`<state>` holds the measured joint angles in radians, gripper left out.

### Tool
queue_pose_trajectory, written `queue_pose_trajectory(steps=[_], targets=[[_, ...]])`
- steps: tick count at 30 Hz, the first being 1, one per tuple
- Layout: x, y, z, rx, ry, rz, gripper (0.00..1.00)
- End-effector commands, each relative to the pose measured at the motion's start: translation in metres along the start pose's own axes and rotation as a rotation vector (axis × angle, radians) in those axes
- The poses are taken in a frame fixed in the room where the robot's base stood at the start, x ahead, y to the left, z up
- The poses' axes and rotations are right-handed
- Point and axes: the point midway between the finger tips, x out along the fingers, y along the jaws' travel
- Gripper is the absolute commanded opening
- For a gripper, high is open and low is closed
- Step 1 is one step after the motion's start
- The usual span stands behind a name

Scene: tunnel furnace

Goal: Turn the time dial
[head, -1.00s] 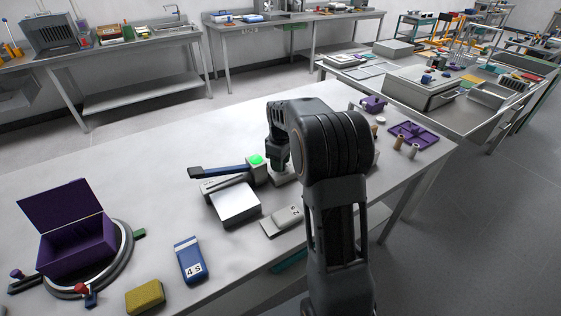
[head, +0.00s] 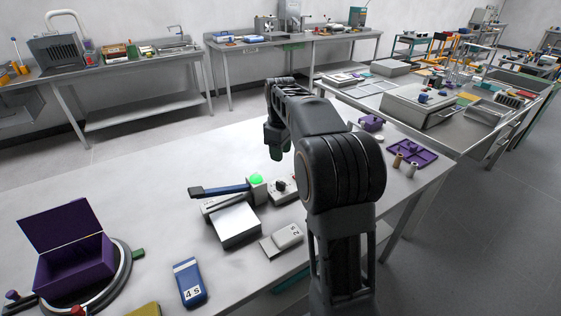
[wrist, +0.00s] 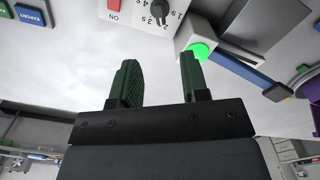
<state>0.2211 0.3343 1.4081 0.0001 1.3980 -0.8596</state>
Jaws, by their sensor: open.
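The time dial is a black knob (wrist: 158,14) on a white box printed with "1 s" to "4 s" and "ON". In the wrist view it is at the top edge, partly cut off, and I cannot tell which mark it points at. In the head view the dial (head: 281,185) sits beside the box with the lit green lamp (head: 256,180). My gripper (wrist: 160,78) is open and empty, its green fingers apart. In the head view my gripper (head: 275,150) hangs above and behind the dial, clear of it.
A blue lever (head: 220,190) and a white-topped press (head: 236,222) stand left of the dial. A grey "2 s" block (head: 283,238) lies in front. Bare table lies behind.

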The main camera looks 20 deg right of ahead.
Motion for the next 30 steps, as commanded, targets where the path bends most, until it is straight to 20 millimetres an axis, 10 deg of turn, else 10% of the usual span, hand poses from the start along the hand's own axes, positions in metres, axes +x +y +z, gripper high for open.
queue_pose_trajectory(steps=[26, 30], targets=[[-0.015, 0.002, -0.001, 0.052, 0.008, 0.009, 0.41], [0.015, -0.001, 0.001, 0.240, 0.015, 0.013, 0.41]])
